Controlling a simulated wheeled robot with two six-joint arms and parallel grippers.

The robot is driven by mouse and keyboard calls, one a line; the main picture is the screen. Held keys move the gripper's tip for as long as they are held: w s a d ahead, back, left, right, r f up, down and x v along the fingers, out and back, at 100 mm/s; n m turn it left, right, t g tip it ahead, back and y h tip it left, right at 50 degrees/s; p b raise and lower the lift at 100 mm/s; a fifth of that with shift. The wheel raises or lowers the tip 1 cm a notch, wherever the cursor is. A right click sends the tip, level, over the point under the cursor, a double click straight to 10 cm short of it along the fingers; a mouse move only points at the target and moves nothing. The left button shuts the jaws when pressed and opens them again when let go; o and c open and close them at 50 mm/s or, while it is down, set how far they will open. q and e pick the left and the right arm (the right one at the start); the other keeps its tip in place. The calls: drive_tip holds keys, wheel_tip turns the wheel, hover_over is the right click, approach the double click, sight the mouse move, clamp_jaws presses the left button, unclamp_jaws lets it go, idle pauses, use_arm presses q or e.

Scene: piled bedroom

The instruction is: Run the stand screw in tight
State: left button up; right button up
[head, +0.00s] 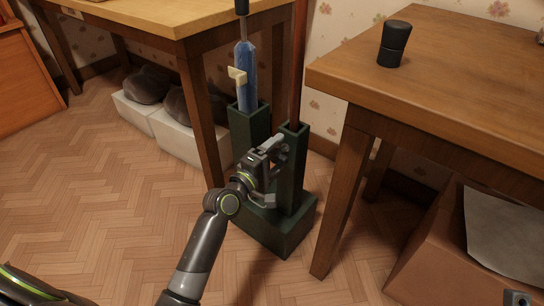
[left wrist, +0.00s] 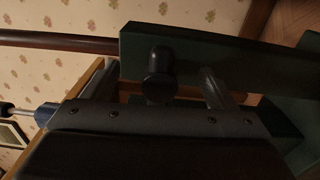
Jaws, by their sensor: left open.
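The dark green stand (head: 285,232) is on the floor between two tables, with two square upright tubes. The screw (left wrist: 160,78), a dark round knob on a short stem, sticks out of a tube of the stand (left wrist: 220,58) in the left wrist view. My left gripper (head: 275,172) is at the right-hand tube, its fingers pointing at it. In the left wrist view its two fingers (left wrist: 158,88) are apart, one on each side of the screw, with gaps visible. The gripper hides the screw in the head view.
A blue umbrella (head: 245,72) stands in the left tube and a reddish-brown pole (head: 297,65) in the right one. A table (head: 450,60) with a black cup (head: 394,43) is close on the right. Another table (head: 150,12) is behind left. The floor at left is clear.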

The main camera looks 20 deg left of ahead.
sight(273, 158)
use_arm(q)
drive_tip(key=shift+o, duration=0.8)
drive_tip(key=shift+o, duration=1.1)
drive_tip(key=p+v, duration=0.1)
drive_tip(key=v, duration=0.6)
